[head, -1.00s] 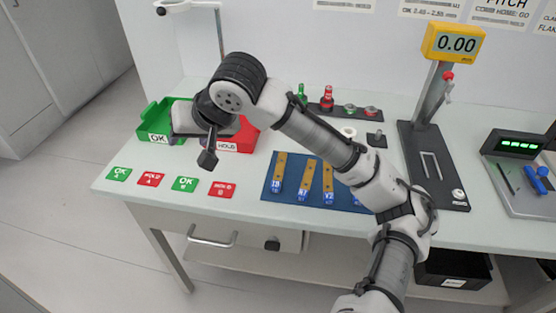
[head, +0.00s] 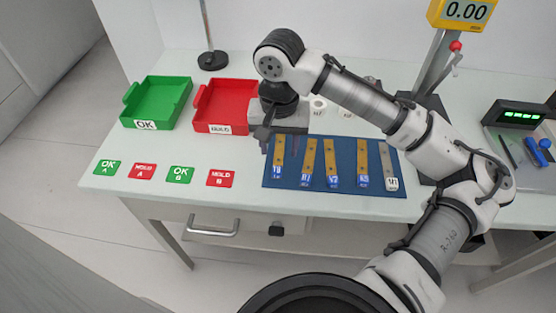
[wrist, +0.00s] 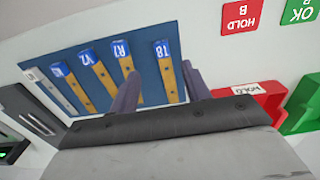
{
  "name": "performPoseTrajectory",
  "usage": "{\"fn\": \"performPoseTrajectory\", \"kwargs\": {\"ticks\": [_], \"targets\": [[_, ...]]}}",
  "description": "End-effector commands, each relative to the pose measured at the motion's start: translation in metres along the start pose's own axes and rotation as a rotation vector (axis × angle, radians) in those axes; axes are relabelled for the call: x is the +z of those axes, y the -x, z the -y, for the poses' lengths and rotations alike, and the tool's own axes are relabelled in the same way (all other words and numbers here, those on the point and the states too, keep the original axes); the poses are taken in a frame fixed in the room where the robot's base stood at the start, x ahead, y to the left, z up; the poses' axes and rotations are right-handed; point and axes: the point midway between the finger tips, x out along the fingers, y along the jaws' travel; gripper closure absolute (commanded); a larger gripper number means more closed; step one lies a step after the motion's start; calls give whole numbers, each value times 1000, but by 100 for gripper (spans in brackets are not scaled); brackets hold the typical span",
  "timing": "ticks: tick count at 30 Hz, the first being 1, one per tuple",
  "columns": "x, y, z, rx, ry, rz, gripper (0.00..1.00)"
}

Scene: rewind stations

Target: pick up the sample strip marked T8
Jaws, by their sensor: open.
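The strip that looks marked T8 (head: 279,155) is a mustard-coloured strip with a blue label, the leftmost on a blue mat (head: 348,150). In the wrist view the strip (wrist: 166,75) shows upside down, its label clear of the fingers. My gripper (wrist: 160,75) is open and empty, its two dark fingers appearing on either side of this strip. In the head view my gripper (head: 278,143) hangs over the strip's far end. I cannot tell how high the fingertips are above the mat.
More mustard strips (head: 331,160) and a grey strip (head: 388,165) lie to the right. A green OK tray (head: 157,100) and a red HOLD tray (head: 222,103) stand to the left. Flat OK and HOLD cards (head: 180,175) lie in front. A stand (head: 430,105) is behind my arm.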

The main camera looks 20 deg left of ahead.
Motion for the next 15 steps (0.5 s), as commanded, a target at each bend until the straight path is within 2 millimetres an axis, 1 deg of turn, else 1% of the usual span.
{"fn": "performPoseTrajectory", "kwargs": {"ticks": [1,3,8,11,15], "targets": [[0,-7,0,0,0,0,53],[0,-14,0,0,1,0,53],[-1,-23,1,-1,2,-1,53],[-4,-35,2,0,2,0,53],[-7,-57,4,-1,0,0,53]]}}
